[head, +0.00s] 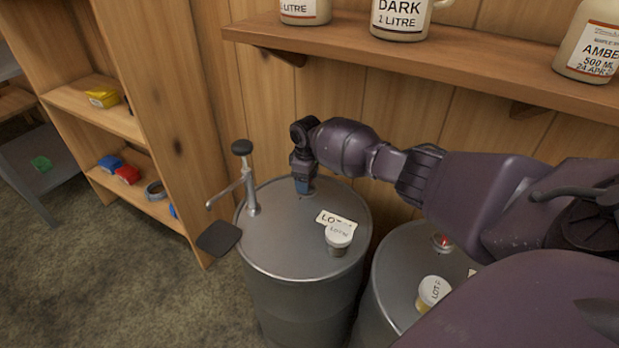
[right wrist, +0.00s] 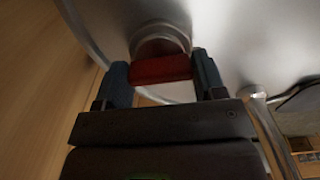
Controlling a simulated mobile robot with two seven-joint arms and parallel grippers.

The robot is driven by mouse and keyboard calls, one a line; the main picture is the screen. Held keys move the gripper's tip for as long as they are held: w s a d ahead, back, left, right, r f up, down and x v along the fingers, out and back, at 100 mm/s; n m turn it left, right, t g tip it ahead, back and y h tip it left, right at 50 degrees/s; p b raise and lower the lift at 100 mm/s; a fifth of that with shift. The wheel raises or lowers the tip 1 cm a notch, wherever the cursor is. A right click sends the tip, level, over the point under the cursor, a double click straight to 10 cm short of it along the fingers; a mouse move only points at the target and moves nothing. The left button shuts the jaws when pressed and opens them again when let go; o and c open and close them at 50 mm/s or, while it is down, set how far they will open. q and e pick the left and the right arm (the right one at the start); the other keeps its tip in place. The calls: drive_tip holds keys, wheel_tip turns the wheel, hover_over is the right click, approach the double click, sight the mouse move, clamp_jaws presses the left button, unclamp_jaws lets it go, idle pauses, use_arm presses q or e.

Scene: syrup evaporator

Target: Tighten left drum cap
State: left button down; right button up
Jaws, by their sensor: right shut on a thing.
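The left drum (head: 290,239) is a grey metal drum standing upright by the wood wall. My right gripper (head: 303,186) reaches down to the back of its lid and hides the cap in the head view. In the right wrist view the cap shows as a red bar (right wrist: 160,69) on a round metal fitting (right wrist: 160,44). The two blue-grey fingers of my right gripper (right wrist: 161,80) stand on either side of the red bar, shut on it. My left gripper is not in view.
A hand pump (head: 250,190) stands on the left drum's lid, with a dark flat pad (head: 219,238) beside it. A small labelled cup (head: 339,236) sits on the lid. A second drum (head: 398,268) stands at right. A jug shelf (head: 440,50) runs above my right arm.

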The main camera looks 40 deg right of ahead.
drive_tip(key=shift+m, duration=0.6)
drive_tip(key=shift+s+f+m, duration=0.1)
drive_tip(key=shift+m, duration=0.2)
drive_tip(key=o, duration=0.8)
drive_tip(key=shift+o, duration=0.6)
drive_tip(key=shift+r+p, duration=0.4)
drive_tip(key=shift+r, duration=0.1)
wheel_tip(320, 180, up, 9)
drive_tip(key=shift+r+p, duration=0.15)
drive_tip(key=shift+p, duration=1.1)
drive_tip(key=shift+r, duration=0.35)
